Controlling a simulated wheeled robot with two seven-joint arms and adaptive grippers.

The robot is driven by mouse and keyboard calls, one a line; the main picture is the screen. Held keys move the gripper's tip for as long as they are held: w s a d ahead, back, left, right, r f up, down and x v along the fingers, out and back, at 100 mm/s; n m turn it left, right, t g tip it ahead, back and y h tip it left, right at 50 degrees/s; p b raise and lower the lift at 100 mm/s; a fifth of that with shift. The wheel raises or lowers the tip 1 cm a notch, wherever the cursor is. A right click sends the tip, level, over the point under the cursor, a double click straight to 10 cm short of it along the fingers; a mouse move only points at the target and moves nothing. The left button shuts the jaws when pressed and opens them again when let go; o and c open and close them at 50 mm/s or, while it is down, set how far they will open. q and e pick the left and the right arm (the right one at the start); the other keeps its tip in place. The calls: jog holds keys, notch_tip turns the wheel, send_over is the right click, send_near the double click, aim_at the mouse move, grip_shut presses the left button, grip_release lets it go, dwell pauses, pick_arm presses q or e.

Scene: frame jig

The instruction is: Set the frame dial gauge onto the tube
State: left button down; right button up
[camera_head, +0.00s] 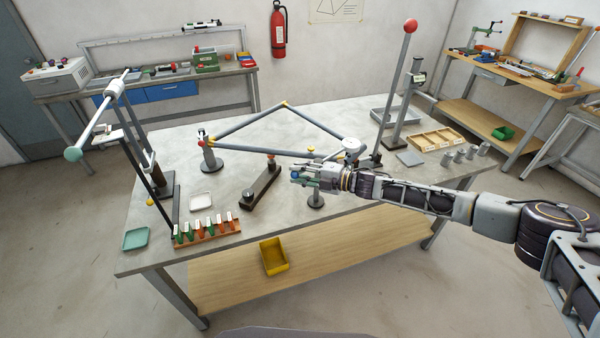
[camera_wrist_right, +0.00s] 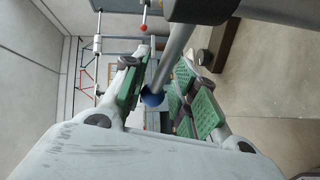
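The frame of grey tubes (camera_head: 262,149) forms a triangle raised above the table on stands. My right gripper (camera_head: 300,177) is at the near side of its right end. What looks like the frame dial gauge has a pale round head (camera_head: 351,146) just behind my wrist, close to the tubes' right corner. I cannot tell whether the gauge touches the tube. My left gripper is out of view.
A dark bar (camera_head: 262,188) lies left of my gripper, and a small round-based stand (camera_head: 315,201) is just below. A tall red-ball post (camera_head: 397,85) rises at right. A rack of several green and orange pieces (camera_head: 207,231) sits at the front left.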

jog(key=shift+d, duration=0.1)
dwell(0.3)
jog(key=v, duration=1.2)
dwell(0.5)
dwell(0.5)
